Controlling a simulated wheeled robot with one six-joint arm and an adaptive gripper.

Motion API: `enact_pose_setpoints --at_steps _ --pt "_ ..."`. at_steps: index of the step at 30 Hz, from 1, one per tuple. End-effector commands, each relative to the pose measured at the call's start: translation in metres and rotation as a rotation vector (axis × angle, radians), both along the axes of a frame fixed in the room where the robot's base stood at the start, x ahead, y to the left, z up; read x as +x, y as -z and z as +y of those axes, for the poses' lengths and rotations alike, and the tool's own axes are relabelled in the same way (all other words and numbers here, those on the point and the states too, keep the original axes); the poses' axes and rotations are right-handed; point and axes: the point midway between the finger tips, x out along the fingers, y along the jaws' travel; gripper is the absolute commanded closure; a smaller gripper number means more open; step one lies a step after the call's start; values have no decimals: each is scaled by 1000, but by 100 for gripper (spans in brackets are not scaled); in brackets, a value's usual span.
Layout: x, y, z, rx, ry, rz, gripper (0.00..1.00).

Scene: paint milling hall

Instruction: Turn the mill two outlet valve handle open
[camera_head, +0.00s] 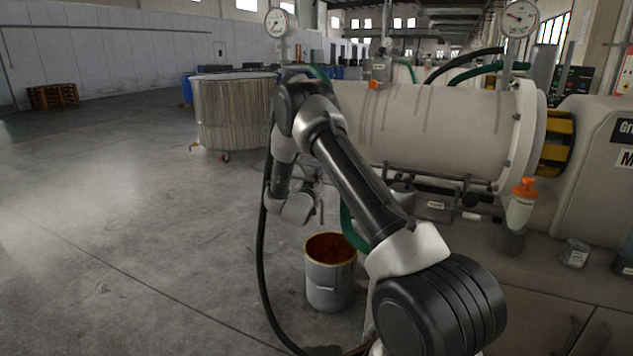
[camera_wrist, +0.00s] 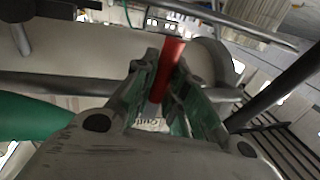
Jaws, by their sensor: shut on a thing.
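The red valve handle (camera_wrist: 172,52) shows in the wrist view as a bar running up from between my fingers. My gripper (camera_wrist: 165,78) is shut on it, with a green-padded finger on each side. In the head view I cannot make out the handle or my fingertips; my arm covers that area. A big pale horizontal mill cylinder (camera_head: 440,125) with reddish drip streaks lies behind my arm. I cannot tell from the frames how far the valve is turned.
An open grey bucket (camera_head: 330,282) with rust-coloured contents stands on the floor below. A green hose (camera_head: 350,226) hangs beside it. A large ribbed vat (camera_head: 235,115) stands behind. An orange-topped bottle (camera_head: 521,205) and a small jar (camera_head: 575,253) stand at right. The floor at left is clear.

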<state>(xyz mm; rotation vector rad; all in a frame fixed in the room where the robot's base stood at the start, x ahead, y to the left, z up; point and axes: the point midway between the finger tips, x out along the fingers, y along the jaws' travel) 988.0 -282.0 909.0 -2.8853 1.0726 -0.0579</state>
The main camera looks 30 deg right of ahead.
Motion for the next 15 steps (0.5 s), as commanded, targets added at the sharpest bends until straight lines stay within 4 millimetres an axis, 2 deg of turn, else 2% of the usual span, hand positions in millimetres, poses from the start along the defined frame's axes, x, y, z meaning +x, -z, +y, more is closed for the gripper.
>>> enact_pose_setpoints --at_steps 15 --pt "14 -5 11 262 1 -338 100"
